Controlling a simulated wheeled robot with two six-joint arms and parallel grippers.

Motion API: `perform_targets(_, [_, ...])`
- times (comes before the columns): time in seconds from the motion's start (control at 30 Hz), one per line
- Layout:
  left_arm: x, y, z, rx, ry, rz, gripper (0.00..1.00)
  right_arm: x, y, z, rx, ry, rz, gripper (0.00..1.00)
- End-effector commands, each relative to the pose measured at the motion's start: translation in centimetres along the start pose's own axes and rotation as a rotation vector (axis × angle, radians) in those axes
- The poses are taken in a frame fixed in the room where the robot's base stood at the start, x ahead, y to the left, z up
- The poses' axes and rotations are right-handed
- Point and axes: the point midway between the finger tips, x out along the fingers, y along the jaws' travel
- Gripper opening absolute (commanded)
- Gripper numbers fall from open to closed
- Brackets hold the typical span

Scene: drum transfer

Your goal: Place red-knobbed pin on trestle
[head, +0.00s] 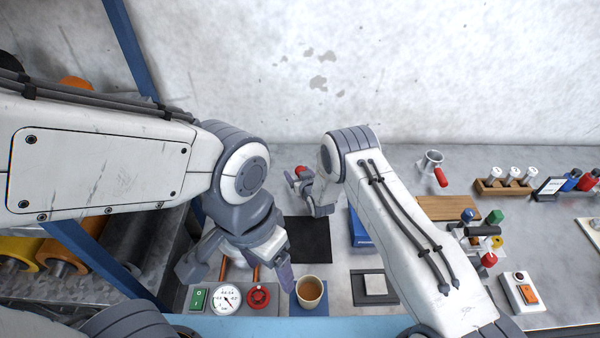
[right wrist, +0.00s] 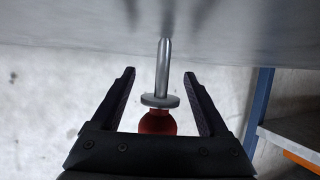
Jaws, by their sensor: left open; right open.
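The red-knobbed pin (right wrist: 163,75) shows in the right wrist view, its grey shaft pointing up the picture from a collar and a red knob. My right gripper (right wrist: 160,85) is open, its fingers on either side of the collar and knob with gaps visible. In the head view my right gripper (head: 303,188) is at the back of the table, near a small red knob (head: 301,170). My left gripper (head: 240,268) is open above the front panel, one finger close to a cup. I cannot make out a trestle for certain.
The cup (head: 309,291) of brown liquid stands beside a gauge (head: 226,299) and a red valve wheel (head: 259,295). A wooden rack (head: 503,188) and a switch box (head: 522,292) are at the right.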

Motion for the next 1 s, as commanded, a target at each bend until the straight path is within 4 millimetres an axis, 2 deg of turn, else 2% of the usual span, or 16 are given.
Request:
perform_targets(0.1, [0.0, 0.0, 0.0, 0.000, 0.000, 0.000, 0.76, 0.0, 0.0, 0.0, 0.000, 0.000, 0.000, 0.78])
perform_targets(0.13, [0.0, 0.0, 0.0, 0.000, 0.000, 0.000, 0.76, 0.0, 0.0, 0.0, 0.000, 0.000, 0.000, 0.74])
perform_targets(0.27, [0.0, 0.0, 0.0, 0.000, 0.000, 0.000, 0.76, 0.0, 0.0, 0.0, 0.000, 0.000, 0.000, 0.24])
perform_targets(0.3, [0.0, 0.0, 0.0, 0.000, 0.000, 0.000, 0.76, 0.0, 0.0, 0.0, 0.000, 0.000, 0.000, 0.09])
perform_targets(0.33, [0.0, 0.0, 0.0, 0.000, 0.000, 0.000, 0.76, 0.0, 0.0, 0.0, 0.000, 0.000, 0.000, 0.00])
perform_targets(0.77, [0.3, 0.0, 0.0, 0.000, 0.000, 0.000, 0.76, -0.2, 0.0, -0.6, 0.000, 0.003, 0.000, 0.00])
perform_targets(0.87, [0.7, -0.1, 0.0, -0.001, 0.000, 0.000, 0.76, -0.5, 0.0, -1.3, 0.000, 0.004, 0.000, 0.00])
perform_targets(1.0, [1.9, -0.1, 0.1, -0.002, 0.000, 0.000, 0.76, -1.2, 0.0, -3.4, 0.000, 0.007, 0.000, 0.00])
